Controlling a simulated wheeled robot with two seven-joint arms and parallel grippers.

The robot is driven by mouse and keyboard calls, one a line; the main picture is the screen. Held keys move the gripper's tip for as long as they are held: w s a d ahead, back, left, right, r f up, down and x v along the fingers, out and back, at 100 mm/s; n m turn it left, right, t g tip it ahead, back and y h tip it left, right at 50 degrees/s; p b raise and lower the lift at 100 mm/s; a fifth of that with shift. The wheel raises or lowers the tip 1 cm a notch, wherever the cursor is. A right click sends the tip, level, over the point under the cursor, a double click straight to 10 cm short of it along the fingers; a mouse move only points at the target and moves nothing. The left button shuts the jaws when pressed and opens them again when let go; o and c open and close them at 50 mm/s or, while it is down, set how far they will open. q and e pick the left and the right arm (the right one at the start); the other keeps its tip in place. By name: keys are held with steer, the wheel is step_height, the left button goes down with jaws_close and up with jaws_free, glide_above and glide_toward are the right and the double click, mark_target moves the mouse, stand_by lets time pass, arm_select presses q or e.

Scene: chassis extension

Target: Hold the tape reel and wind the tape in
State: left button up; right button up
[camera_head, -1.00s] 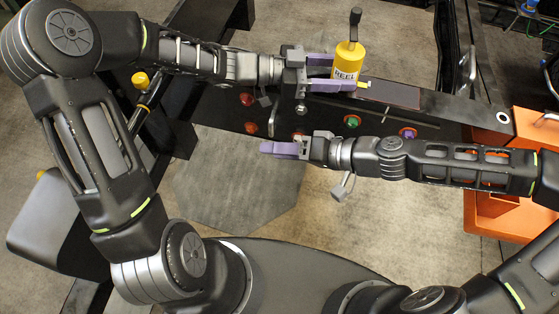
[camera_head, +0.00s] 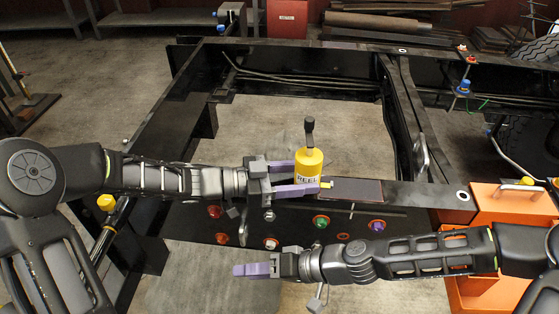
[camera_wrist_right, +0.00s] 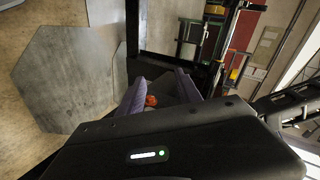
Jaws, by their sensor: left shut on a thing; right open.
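The yellow tape reel (camera_head: 309,163), labelled REEL, stands upright on the black frame beam in the head view. A dark crank handle (camera_head: 309,127) sticks up from its top. My left gripper (camera_head: 304,179) is shut on the reel from the left, with purple fingers on its near and far sides. A small yellow tab (camera_head: 327,184) shows just right of the reel, by a dark strip (camera_head: 356,190) lying along the beam. My right gripper (camera_head: 237,270) is open and empty, below and left of the reel. Its two fingers (camera_wrist_right: 158,82) stand apart in the right wrist view.
The black chassis frame (camera_head: 160,107) spans the middle. Coloured knobs line the beam's near face, including a green one (camera_head: 320,222). An orange cabinet (camera_head: 500,208) stands at the right. A red box (camera_head: 287,19) stands at the back. Open floor lies inside the frame.

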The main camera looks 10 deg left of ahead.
steer(key=w+d+r+n+g+y, duration=0.25)
steer(key=r+n, duration=0.35)
steer(key=r, duration=0.5)
steer(key=w+d+r+n+g+y, duration=0.15)
steer(key=w+r+n+y, duration=0.35)
steer(key=r, duration=0.6)
steer(key=w+d+r+n+t, duration=0.2)
steer(key=w+d+r+t, duration=0.15)
steer(key=w+d, duration=0.4)
steer(key=t+h, duration=0.2)
steer(key=t, duration=0.1)
glide_toward(310, 136)
steer(key=shift+w+a+r+g, duration=0.15)
steer(key=shift+w+a+r, duration=0.15)
steer(key=shift+w+r, duration=0.25)
steer(key=shift+w+a+r+g, duration=0.1)
steer(key=shift+w+a+r, duration=0.25)
steer(key=shift+w, duration=0.3)
steer(key=shift+a, duration=0.1)
steer(key=w+a, duration=0.1)
steer(key=a, duration=1)
steer(key=shift+w+a, duration=0.35)
